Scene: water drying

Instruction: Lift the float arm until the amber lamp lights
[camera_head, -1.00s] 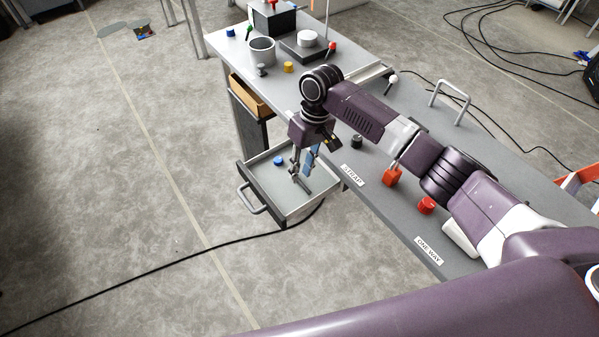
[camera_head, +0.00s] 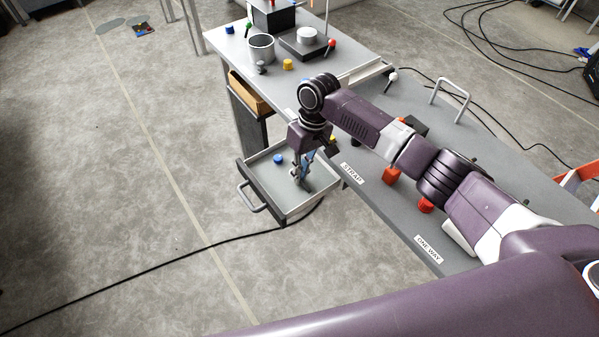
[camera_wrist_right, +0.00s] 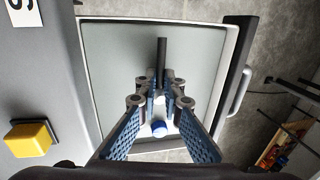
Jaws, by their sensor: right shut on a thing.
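My right gripper (camera_head: 302,181) reaches down into an open grey drawer (camera_head: 262,172). It is shut on a dark grey bar. In the right wrist view the gripper (camera_wrist_right: 160,85) closes around this bar (camera_wrist_right: 162,52), whose far end sticks out past the fingertips. A small blue-topped piece (camera_head: 277,159) lies in the drawer, apart from the fingers; it also shows in the right wrist view (camera_wrist_right: 159,128). I cannot make out a float arm or an amber lamp for certain. My left gripper is not in view.
A grey cup (camera_head: 261,48) and a yellow knob (camera_head: 288,64) stand at the back. A black cable (camera_head: 150,263) crosses the floor.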

